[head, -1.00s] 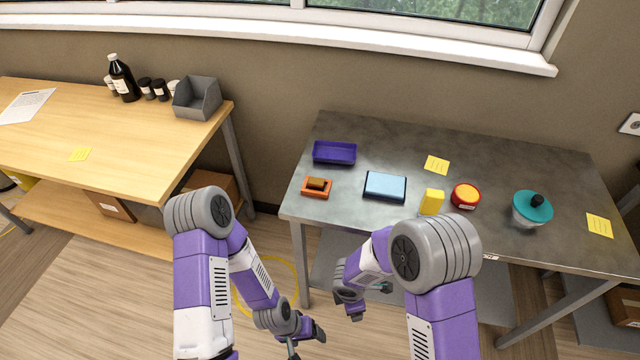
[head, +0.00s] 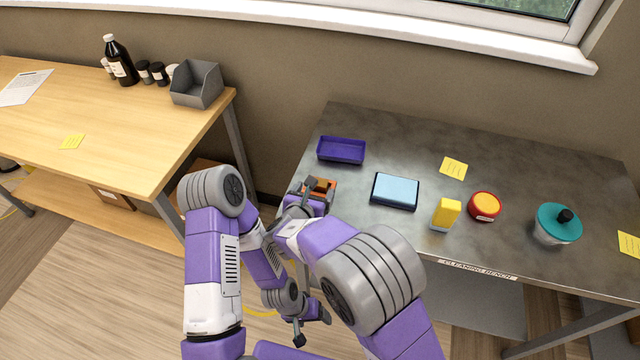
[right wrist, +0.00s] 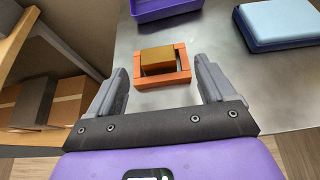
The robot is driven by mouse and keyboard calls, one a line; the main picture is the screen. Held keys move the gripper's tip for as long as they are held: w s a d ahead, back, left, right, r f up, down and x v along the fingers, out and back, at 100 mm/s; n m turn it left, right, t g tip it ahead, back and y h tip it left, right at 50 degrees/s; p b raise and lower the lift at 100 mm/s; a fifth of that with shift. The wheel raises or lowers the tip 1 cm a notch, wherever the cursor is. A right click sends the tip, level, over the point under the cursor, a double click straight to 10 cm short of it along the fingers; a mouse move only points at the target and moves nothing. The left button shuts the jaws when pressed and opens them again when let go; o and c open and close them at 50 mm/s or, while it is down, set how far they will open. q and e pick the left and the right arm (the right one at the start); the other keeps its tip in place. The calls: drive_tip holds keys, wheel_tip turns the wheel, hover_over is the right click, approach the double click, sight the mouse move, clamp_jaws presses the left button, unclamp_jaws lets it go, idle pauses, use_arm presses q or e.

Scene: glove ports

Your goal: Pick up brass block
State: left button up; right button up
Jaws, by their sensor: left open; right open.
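The brass block (right wrist: 158,60) sits in an orange rectangular frame (right wrist: 150,82) near the front left of the metal bench. In the head view the brass block (head: 323,185) and the orange frame (head: 331,190) are partly covered by my right gripper (head: 306,191). In the right wrist view my right gripper (right wrist: 160,70) is open and empty. Its fingers point toward the frame, one on each side of it in the picture, with the block between them. My left gripper (head: 312,327) is open and empty, low in front of the benches.
On the metal bench (head: 420,240) are a purple tray (head: 341,151) behind the frame and a light blue pad (head: 395,190) to its right. Farther right are a yellow block (head: 446,213), a red-and-yellow round tin (head: 484,207) and a teal-lidded container (head: 558,224).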

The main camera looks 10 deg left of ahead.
sight(317, 192)
drive_tip(key=x, duration=0.4)
drive_tip(key=shift+w+a+f, duration=0.1)
drive_tip(key=shift+w+a, duration=0.05)
drive_tip(key=shift+w, duration=0.1)
drive_tip(key=shift+c, duration=0.2)
drive_tip(key=c, duration=1.5)
